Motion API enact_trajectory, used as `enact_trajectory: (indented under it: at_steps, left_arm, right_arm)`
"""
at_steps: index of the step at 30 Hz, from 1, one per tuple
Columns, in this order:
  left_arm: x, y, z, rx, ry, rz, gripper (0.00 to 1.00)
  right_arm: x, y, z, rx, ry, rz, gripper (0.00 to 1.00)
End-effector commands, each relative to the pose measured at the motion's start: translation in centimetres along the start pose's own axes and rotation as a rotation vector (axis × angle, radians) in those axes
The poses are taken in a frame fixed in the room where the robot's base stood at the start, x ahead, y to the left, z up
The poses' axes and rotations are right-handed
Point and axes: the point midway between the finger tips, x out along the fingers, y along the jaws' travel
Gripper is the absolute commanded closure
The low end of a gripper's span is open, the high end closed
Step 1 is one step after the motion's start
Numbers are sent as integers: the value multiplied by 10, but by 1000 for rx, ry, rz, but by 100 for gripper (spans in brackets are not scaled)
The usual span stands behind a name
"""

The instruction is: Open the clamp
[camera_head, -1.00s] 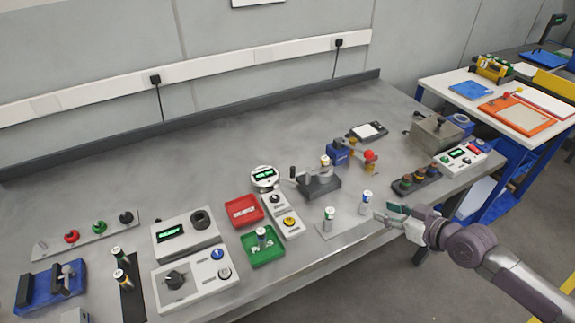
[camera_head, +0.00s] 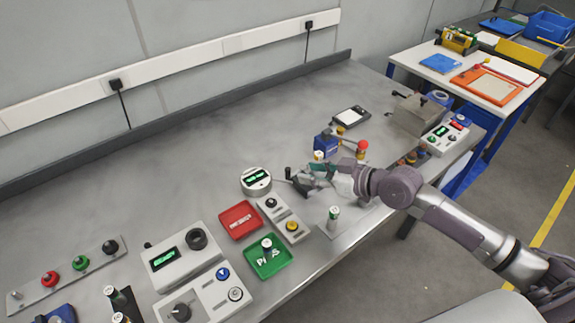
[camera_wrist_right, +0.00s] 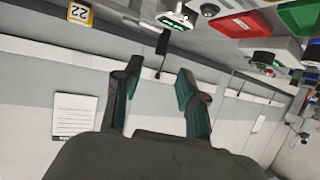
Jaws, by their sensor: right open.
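The clamp appears to be the dark fixture on the bench with a black upright handle (camera_head: 288,173). My right gripper (camera_head: 306,178) is at the fixture, close to the right of the handle; contact cannot be told. In the right wrist view its two fingers (camera_wrist_right: 155,82) are spread apart with nothing held between them. A dark upright piece (camera_wrist_right: 163,42), probably the handle, shows past the fingertips. My left gripper is in neither view.
A round meter (camera_head: 256,180) stands left of the handle. A blue device (camera_head: 325,142) with a red ball knob (camera_head: 363,145) stands behind my gripper. The back of the bench is clear.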

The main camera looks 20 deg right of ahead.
Motion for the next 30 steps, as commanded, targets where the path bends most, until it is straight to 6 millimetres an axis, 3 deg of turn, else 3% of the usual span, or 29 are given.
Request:
enact_trajectory:
  at_steps: [6, 12, 24, 30]
  left_arm:
    - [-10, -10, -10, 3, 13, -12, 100]
    - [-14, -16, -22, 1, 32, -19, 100]
    - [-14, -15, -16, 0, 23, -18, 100]
    - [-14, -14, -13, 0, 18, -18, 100]
  right_arm:
    - [45, 1, -2, 3, 2, 2, 59]
    - [71, 1, -1, 3, 1, 2, 59]
    - [79, 1, 0, 0, 0, 2, 59]
    - [79, 1, 0, 0, 0, 2, 91]
